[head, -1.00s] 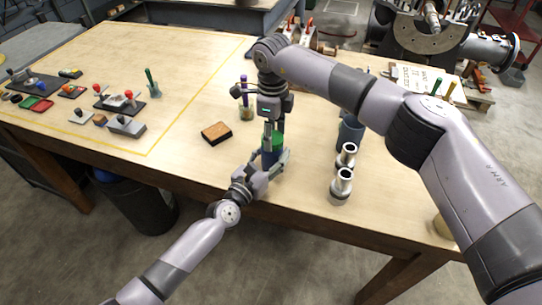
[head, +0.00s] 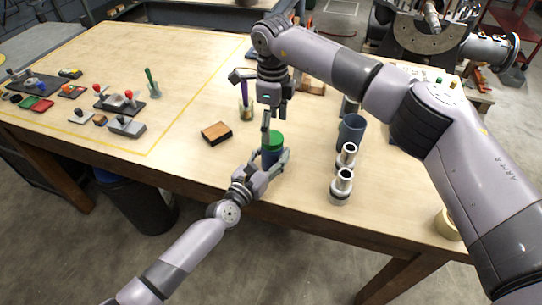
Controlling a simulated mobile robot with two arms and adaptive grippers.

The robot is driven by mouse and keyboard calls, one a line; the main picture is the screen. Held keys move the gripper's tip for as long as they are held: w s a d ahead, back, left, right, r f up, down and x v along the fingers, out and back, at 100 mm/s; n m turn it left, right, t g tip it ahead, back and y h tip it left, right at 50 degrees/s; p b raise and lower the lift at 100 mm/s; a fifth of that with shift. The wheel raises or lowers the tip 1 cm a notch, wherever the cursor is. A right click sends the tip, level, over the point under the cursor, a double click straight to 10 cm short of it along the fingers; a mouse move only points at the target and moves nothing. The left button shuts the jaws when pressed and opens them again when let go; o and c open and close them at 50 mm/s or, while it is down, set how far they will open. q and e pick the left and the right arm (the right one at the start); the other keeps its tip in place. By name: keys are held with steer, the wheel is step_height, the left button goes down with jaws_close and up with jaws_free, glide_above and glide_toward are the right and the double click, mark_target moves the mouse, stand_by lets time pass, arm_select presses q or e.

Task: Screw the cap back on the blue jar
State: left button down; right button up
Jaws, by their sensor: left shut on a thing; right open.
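The blue jar (head: 271,158) stands upright near the table's front edge. Its green cap (head: 273,139) sits on top of it; how tightly it is on cannot be told. My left gripper (head: 273,165) is shut around the jar's body from the front left. My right gripper (head: 275,117) points down above and slightly behind the cap, open, with nothing between its fingers. One finger hangs close to the cap's upper left side; whether it touches cannot be told.
A holder with a purple item (head: 246,105) stands behind. Metal cylinders (head: 341,186) and a dark blue cup (head: 351,131) stand to the right.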

step_height(320, 180, up, 8)
steer(key=shift+r, duration=0.2)
arm_select(q)
steer(key=c, duration=0.7)
jaws_free()
steer(key=shift+s+a, duration=0.1)
steer(key=v, duration=1.1)
steer(key=shift+s+a, duration=0.25)
steer(key=shift+s, duration=0.05)
steer(key=shift+f, duration=0.1)
arm_select(e)
steer(key=shift+f, duration=0.1)
